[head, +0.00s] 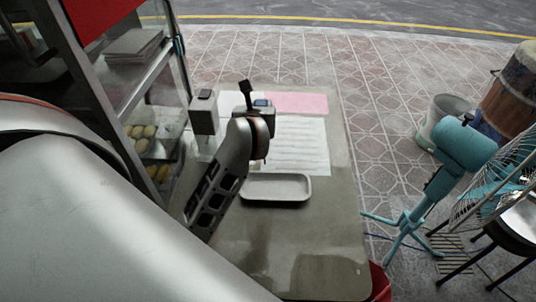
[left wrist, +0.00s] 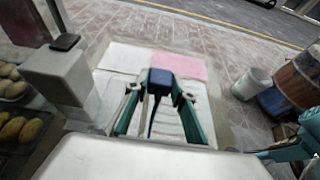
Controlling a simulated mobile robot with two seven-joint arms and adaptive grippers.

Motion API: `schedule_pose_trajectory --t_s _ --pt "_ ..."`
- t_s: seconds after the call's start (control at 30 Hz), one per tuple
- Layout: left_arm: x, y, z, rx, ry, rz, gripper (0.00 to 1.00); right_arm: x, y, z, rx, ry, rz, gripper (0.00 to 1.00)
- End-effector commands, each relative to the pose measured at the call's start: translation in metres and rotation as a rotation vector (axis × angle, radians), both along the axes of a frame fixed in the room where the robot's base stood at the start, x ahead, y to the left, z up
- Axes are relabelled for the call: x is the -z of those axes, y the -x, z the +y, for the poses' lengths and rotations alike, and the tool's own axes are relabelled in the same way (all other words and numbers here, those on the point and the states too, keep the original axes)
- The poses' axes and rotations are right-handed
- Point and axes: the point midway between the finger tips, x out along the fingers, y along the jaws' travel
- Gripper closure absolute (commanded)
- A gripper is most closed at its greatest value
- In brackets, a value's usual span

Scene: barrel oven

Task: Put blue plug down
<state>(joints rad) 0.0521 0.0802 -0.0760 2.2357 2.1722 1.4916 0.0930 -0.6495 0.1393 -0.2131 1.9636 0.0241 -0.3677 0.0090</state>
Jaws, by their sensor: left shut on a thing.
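The blue plug (left wrist: 160,80) is between the fingers of my left gripper (left wrist: 158,98), which is shut on it. In the head view the blue top of the plug (head: 262,103) shows just beyond the gripper (head: 258,128), over the table near the paper sheets. In the left wrist view a dark cord or prong hangs below the plug. Whether the plug touches the table is hard to tell. My right gripper is not in view.
A white tray (head: 275,188) lies on the table (head: 325,235). A white sheet (head: 305,150) and pink sheet (head: 298,102) lie behind it. A grey box-like object (head: 204,115) stands left of the gripper, beside a glass case with buns (head: 140,132). A teal fan (head: 465,145) stands right.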

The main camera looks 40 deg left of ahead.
Motion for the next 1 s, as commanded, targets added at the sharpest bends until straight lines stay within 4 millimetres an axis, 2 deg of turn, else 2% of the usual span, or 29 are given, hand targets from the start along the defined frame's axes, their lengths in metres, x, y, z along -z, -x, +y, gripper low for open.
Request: schedule_pose_trajectory --t_s 0.07,0.17,0.5,0.7,1.0 --pt "0.0 0.0 0.008 -0.01 0.0 0.004 1.0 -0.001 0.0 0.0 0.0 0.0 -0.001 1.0" --pt "0.012 0.0 0.011 -0.015 0.001 0.01 1.0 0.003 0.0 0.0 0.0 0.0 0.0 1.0" --pt "0.096 0.002 0.01 -0.014 0.0 0.014 1.0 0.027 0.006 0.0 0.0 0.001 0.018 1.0" --pt "0.139 0.001 0.01 -0.014 0.001 0.012 1.0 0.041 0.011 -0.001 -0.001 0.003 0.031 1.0" --pt "0.164 0.001 0.01 -0.014 0.001 0.007 1.0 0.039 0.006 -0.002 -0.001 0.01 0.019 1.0"
